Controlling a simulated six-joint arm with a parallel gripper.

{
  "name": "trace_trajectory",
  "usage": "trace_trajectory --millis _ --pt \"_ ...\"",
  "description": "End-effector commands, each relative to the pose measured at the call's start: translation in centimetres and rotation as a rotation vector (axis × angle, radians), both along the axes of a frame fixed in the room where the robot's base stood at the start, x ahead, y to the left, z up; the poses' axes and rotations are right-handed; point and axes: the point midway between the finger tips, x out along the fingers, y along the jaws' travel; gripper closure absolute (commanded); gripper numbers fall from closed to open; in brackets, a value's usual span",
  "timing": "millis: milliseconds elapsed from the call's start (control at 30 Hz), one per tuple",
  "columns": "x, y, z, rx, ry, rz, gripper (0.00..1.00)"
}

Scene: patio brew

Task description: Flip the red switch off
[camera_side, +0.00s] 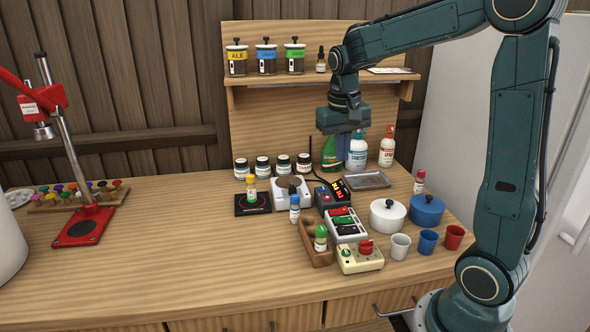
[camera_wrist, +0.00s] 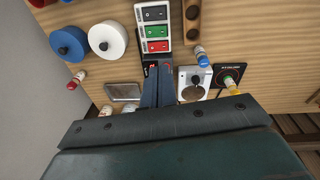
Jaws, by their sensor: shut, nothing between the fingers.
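The red rocker switch (camera_side: 341,211) is at the far end of a white switch panel (camera_side: 333,228), in a row with a green and a black switch. In the wrist view the red switch (camera_wrist: 157,46) is the one nearest my fingers, on the panel (camera_wrist: 142,18). Whether it is on or off is too small to tell. My gripper (camera_side: 341,165) is shut and empty, pointing down above and behind the panel. In the wrist view its fingertips (camera_wrist: 157,70) overlap a dark device beyond the red switch and hide part of it.
The dark device (camera_side: 333,194) with red lights stands behind the panel. A cream box (camera_side: 347,262) with a red knob is in front. White and blue pots (camera_side: 387,216) stand to the right, a wooden vial rack (camera_side: 313,245) to the left. The counter's left middle is clear.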

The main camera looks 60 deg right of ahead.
Motion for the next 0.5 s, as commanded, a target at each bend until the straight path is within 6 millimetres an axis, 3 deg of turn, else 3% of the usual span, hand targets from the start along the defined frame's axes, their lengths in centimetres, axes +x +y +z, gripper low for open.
trace_trajectory --millis 200,500 --pt "1.5 -2.7 -2.0 0.012 0.056 -0.088 1.0" --pt "2.2 -4.2 -3.3 0.02 0.088 -0.141 1.0"
